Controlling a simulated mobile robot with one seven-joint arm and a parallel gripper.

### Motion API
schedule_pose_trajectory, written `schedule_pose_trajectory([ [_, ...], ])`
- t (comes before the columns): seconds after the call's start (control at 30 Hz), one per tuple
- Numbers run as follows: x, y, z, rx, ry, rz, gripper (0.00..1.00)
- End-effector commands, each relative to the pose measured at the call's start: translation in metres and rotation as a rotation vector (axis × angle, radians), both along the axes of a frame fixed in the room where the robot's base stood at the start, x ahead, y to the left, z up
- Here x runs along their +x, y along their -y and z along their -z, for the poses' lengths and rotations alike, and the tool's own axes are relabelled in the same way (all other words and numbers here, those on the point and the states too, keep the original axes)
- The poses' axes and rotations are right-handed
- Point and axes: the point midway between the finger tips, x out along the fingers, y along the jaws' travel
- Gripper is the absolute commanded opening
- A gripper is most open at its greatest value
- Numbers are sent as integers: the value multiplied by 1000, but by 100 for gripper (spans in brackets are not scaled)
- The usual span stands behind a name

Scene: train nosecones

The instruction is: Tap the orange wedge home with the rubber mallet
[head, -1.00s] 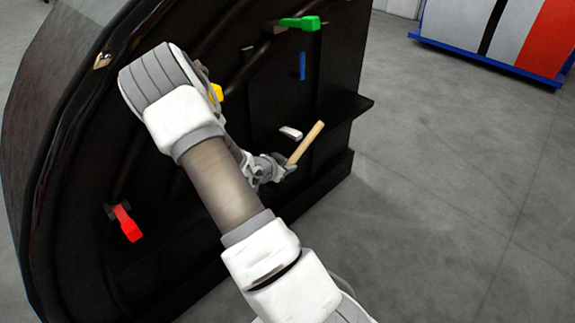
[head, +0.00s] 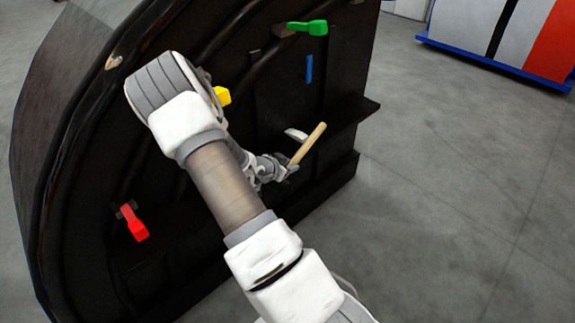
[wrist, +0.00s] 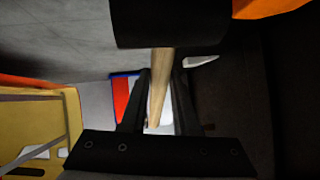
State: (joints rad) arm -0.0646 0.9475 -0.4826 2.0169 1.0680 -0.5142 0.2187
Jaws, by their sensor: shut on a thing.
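My gripper (head: 287,170) is shut on the pale wooden handle of the rubber mallet (head: 308,143). The wrist view shows the handle (wrist: 161,80) between my two dark fingers. The mallet's black head (wrist: 168,22) is at the top middle of that view; in the head view it is hidden or too dark to make out. My arm hides the wedge in the head view.
The large black nosecone shell (head: 330,165) has a ledge at right. On it are red (head: 137,229), yellow (head: 223,96) and green (head: 309,27) handles, a blue strip (head: 309,68) and a white piece (head: 297,134). Open grey floor (head: 450,190) lies to the right.

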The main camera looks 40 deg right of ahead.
Motion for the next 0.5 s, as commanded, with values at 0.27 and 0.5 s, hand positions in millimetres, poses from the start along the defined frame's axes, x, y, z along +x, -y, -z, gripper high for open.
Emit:
schedule_pose_trajectory([
  [0.27, 1, 0, -2, -2, 2, 0, 0],
  [0.5, 19, -2, -5, -2, 1, -2, 0],
])
